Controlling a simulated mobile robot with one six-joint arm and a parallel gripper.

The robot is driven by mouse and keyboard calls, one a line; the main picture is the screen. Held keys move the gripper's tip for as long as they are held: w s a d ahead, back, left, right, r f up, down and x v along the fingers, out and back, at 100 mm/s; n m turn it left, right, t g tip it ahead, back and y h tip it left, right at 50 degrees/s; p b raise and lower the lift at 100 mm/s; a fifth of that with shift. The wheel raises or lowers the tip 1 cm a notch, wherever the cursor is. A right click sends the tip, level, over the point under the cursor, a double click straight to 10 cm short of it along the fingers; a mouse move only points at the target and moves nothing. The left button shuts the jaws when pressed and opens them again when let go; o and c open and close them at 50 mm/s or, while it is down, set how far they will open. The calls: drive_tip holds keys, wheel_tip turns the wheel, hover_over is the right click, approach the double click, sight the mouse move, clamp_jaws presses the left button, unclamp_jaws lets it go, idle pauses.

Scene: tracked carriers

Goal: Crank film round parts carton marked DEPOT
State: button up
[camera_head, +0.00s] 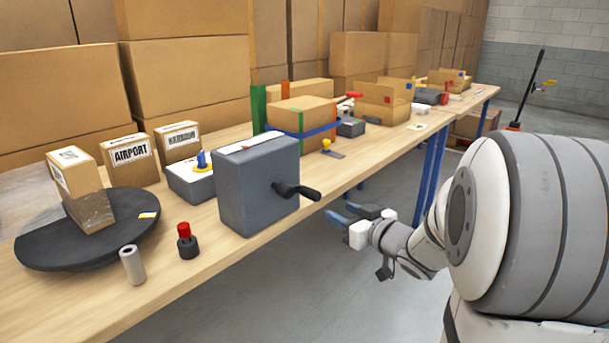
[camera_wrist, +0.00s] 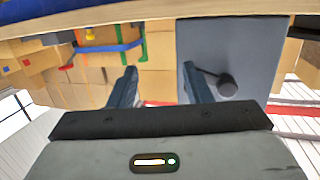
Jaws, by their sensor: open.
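A carton (camera_head: 81,186) stands on a round black turntable (camera_head: 45,247) at the near left of the bench; its label is too slanted to read, and its lower part looks wrapped in film. A grey crank box (camera_head: 245,205) with a black crank handle (camera_head: 298,191) stands right of the turntable; the handle juts out toward the bench's front. The crank handle also shows in the wrist view (camera_wrist: 222,84), right of my fingers. My gripper (camera_head: 350,214) is open and empty, out past the bench's front edge and right of the handle.
A carton marked AIRPORT (camera_head: 131,157) and another small carton (camera_head: 178,142) stand behind the turntable. A film roll (camera_head: 132,265) and a red-topped knob (camera_head: 186,240) stand near the front edge. A strapped carton (camera_head: 302,115) stands beyond the crank box. Floor before the bench is clear.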

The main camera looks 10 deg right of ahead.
sight(314, 190)
drive_tip(key=r+y, duration=0.1)
drive_tip(key=s+a+r+n+y+p, duration=0.1)
drive_tip(key=y, duration=0.1)
drive_tip(key=s+r+y, duration=0.1)
drive_tip(key=shift+a+r+n+g, duration=0.3)
drive_tip(key=shift+a+n, duration=0.1)
drive_tip(key=b+x, duration=0.1)
drive_tip(key=x, duration=0.6)
drive_tip(key=shift+w+a, duration=0.1)
drive_tip(key=shift+a, duration=0.15)
drive_tip(key=shift+c, duration=0.5)
clamp_jaws()
drive_tip(key=r+n+b, duration=0.1)
drive_tip(key=n, duration=0.2)
drive_tip(key=shift+d+r, duration=0.1)
drive_tip(key=shift+r, duration=0.05)
drive_tip(key=shift+r+n+b, duration=0.35)
drive_tip(key=shift+r+n, duration=0.35)
drive_tip(key=shift+n, duration=0.7)
